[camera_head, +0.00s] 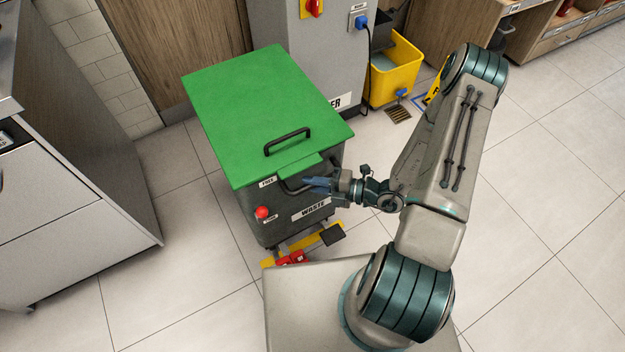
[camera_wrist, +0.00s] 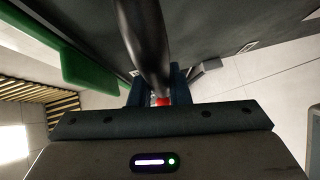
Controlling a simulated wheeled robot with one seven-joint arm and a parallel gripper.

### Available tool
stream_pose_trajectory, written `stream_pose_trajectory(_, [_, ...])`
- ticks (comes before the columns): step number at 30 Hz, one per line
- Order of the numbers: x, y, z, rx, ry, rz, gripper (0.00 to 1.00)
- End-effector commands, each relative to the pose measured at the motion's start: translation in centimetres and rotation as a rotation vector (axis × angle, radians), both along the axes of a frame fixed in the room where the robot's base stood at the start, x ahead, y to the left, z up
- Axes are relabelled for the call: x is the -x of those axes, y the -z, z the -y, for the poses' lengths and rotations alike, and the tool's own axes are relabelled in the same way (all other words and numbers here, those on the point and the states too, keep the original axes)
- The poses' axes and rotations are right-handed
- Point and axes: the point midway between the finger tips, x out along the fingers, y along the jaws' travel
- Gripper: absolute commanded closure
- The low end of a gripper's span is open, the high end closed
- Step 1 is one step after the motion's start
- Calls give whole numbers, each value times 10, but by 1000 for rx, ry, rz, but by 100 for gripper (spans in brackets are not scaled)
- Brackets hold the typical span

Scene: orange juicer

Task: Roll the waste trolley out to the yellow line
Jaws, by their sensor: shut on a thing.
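The waste trolley (camera_head: 228,208) is a dark grey bin with a green lid (camera_head: 250,105) and a WASTE label on its front. It stands upright left of my arm. My gripper (camera_head: 318,184) is at its front, shut on the dark push handle (camera_head: 291,188) below the lid edge. In the wrist view, the black handle bar (camera_wrist: 145,40) runs between the fingers of my gripper (camera_wrist: 157,87). The wheels are mostly hidden.
A grey machine cabinet (camera_head: 327,50) stands behind the trolley, with a yellow bin (camera_head: 395,75) to its right. A steel-fronted counter (camera_head: 70,215) stands at the left. The tiled floor (camera_head: 540,200) at right is clear. My base is close in front.

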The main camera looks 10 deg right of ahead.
Motion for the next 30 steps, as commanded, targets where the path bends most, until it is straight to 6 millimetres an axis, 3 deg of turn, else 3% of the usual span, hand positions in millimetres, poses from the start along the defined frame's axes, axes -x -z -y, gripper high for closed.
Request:
stream_pose_trajectory(5, [0,0,1,2,2,1,100])
stream_pose_trajectory(6, [0,0,1,2,3,1,73])
stream_pose_trajectory(7, [0,0,2,2,2,1,64])
stream_pose_trajectory(8, [0,0,1,2,2,1,62])
stream_pose_trajectory(16, [0,0,1,1,1,0,62])
stream_pose_trajectory(20, [3,-1,10,2,3,-1,62])
stream_pose_trajectory(30, [30,-12,77,3,6,1,62])
